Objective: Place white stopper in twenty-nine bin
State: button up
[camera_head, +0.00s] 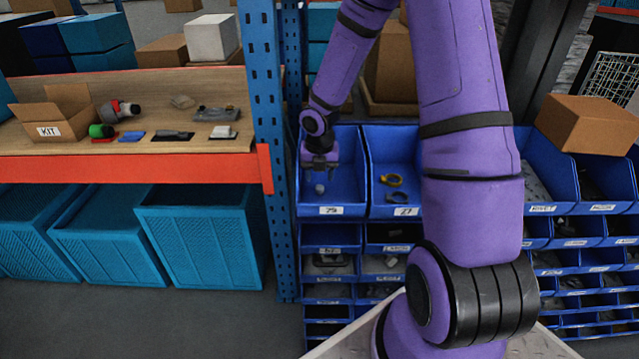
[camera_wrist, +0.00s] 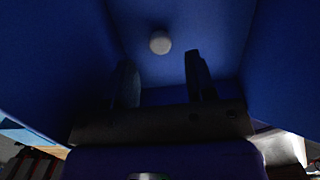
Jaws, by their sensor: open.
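The small, round white stopper (camera_head: 320,188) shows inside the left blue bin (camera_head: 345,160), whose front label looks like 29. In the wrist view the stopper (camera_wrist: 160,42) appears beyond the fingertips, between their lines and apart from both. I cannot tell whether it rests on the bin floor. My gripper (camera_head: 319,167) points down into this bin, just above the stopper. In the wrist view my gripper (camera_wrist: 162,68) has its two dark fingers spread with nothing between them. Blue bin walls surround it.
A blue rack post (camera_head: 262,90) rises close on the left. Further left, a wooden shelf (camera_head: 200,146) holds an open KIT box (camera_head: 55,125) and several small parts.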

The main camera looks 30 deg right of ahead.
jog(key=s+a+r+m+h, duration=0.1)
jog(key=s+a+r+m, duration=0.1)
jog(key=s+r+m, duration=0.45)
jog(key=s+a+r+m+t, duration=0.1)
jog(key=a+r+m, duration=0.15)
jog(key=r, duration=0.75)
jog(key=s+a+r+m+h, duration=0.1)
jog(key=s+r+m, duration=0.3)
jog(key=r+m, duration=0.3)
jog(key=s+a+r+m+t+y, duration=0.1)
jog(key=s+a+r+m, duration=0.1)
jog(key=s+r+m, duration=0.2)
jog(key=s+a+r+m+t+y, duration=0.1)
jog(key=s+a+r+m+t, duration=0.1)
jog(key=s+m, duration=0.7)
jog(key=shift+s+a+r+y, duration=0.4)
jog(key=shift+s+a+r, duration=0.1)
jog(key=shift+s+r, duration=0.9)
jog(key=shift+f, duration=0.1)
